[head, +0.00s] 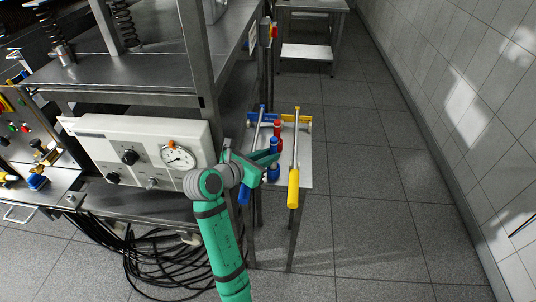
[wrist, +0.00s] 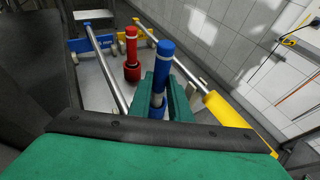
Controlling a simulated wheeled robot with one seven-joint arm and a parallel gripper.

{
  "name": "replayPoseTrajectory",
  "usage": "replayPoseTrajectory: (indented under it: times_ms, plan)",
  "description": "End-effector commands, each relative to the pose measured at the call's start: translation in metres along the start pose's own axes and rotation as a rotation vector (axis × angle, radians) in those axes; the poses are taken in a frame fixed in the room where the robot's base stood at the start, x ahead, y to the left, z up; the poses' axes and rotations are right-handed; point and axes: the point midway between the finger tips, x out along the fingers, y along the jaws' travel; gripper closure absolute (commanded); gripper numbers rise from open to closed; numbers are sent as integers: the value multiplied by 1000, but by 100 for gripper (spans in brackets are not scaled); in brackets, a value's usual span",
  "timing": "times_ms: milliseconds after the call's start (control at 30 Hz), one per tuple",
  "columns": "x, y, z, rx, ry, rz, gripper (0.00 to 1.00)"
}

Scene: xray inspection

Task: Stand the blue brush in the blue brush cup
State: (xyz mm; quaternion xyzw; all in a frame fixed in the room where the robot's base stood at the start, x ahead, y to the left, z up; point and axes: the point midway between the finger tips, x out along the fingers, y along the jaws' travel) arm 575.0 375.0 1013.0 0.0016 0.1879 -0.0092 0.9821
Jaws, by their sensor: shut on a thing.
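The blue brush (head: 274,144) is upright, with a blue top and a white band. It also shows in the wrist view (wrist: 164,62). My gripper (head: 264,158) is shut on its grey shaft; the green fingers (wrist: 164,90) press it from both sides. The blue brush cup (head: 273,174) is directly below the brush, and its rim area shows between the fingers in the wrist view (wrist: 156,112). The brush's lower end is hidden by the fingers, so I cannot tell whether it rests on the cup's bottom.
A red brush stands in a red cup (wrist: 132,72) just behind. Long metal-rod tools with a blue grip (head: 245,193) and a yellow grip (head: 293,188) flank the cups on the small white table (head: 306,170). A gauge panel (head: 130,145) is left; the floor right is clear.

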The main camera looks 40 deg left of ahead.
Motion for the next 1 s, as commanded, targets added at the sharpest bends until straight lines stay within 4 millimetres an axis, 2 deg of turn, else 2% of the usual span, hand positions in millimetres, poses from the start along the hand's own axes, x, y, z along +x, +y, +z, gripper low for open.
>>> replayPoseTrajectory:
  times_ms: [800,833,900,1000]
  plan:
    - [7,0,-17,-1,1,-1,100]
    - [7,0,-17,0,1,-1,78]
    - [6,0,-16,0,1,0,61]
    - [6,1,-17,-2,2,2,61]
